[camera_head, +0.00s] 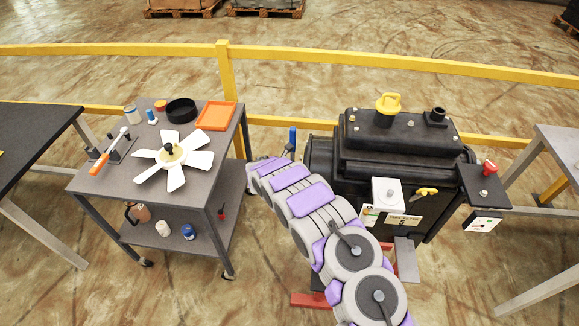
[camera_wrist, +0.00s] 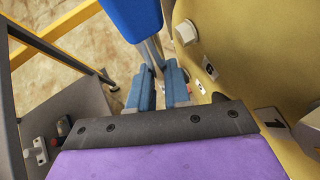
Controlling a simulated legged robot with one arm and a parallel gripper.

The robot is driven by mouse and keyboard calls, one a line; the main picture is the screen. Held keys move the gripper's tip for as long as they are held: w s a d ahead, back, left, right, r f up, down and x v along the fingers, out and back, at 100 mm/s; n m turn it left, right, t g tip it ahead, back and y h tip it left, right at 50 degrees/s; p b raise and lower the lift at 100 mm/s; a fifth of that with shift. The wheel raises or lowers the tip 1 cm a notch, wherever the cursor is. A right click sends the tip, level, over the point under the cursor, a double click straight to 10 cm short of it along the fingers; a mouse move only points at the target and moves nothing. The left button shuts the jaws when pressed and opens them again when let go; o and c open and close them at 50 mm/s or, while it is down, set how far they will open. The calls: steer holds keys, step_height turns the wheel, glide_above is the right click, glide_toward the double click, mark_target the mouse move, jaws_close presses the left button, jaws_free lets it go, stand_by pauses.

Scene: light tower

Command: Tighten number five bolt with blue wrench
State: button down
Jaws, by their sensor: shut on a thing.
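The blue wrench (camera_wrist: 132,14) shows its blue handle at the top of the wrist view, with a grey metal shaft running down between the fingers. My gripper (camera_wrist: 159,80) is shut on this shaft. In the head view the blue handle (camera_head: 292,136) stands roughly upright above my gripper (camera_head: 287,156), beside the left end of the black machine (camera_head: 400,140). A yellowish panel (camera_wrist: 250,50) fills the right of the wrist view. It carries a bolt head (camera_wrist: 185,33) and small number plates (camera_wrist: 270,118). I cannot tell which is number five, and the wrench's working end is hidden.
A grey cart (camera_head: 135,185) with a white fan (camera_head: 174,158), an orange tray (camera_head: 216,115) and small cans stands left of my arm. A yellow rail (camera_head: 225,80) runs behind. Dark table (camera_head: 30,145) stands far left; another table (camera_head: 565,145) stands right.

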steer(key=shift+s+d+r+t+b, duration=0.1)
steer(key=shift+s+t+b, duration=0.25)
steer(key=shift+b, duration=1.75)
steer(key=shift+s+f+t+b, duration=0.35)
steer(key=shift+t+b, duration=0.3)
steer(key=shift+b, duration=1.15)
steer(key=shift+s+r, duration=0.1)
steer(key=shift+r, duration=0.05)
steer(key=shift+d+m+h+b, duration=0.1)
steer(key=shift+m+h+b, duration=0.2)
steer(key=shift+b, duration=0.15)
steer(key=shift+s+f+t, duration=0.25)
steer(key=shift+s+t, duration=0.2)
steer(key=shift+t, duration=0.25)
steer(key=shift+d, duration=0.1)
